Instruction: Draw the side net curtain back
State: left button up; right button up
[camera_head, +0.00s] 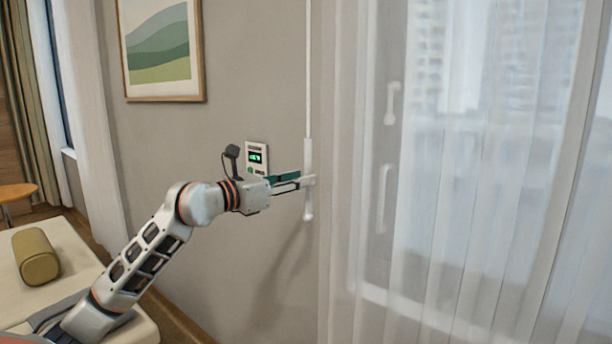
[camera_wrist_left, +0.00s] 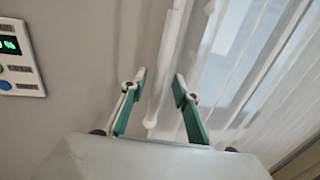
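The sheer white net curtain (camera_head: 480,200) hangs across the window on the right and spreads over the right side of the left wrist view (camera_wrist_left: 245,70). A white pull wand (camera_head: 308,80) hangs at its left edge, with a thicker handle at its lower end. My left gripper (camera_head: 308,181) is at this handle. The fingers stand apart, with a gap showing on the wand's left side; contact on the right cannot be told. My right gripper is out of view.
A wall panel with a green display (camera_head: 257,157) is close behind my left wrist. A framed picture (camera_head: 162,50) hangs above. A bed (camera_head: 75,245) with an olive bolster (camera_head: 36,256) is at lower left. Window handles (camera_head: 391,103) show behind the net.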

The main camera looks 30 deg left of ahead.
pick_arm(q)
jog(key=shift+x, duration=1.65)
grip_shut()
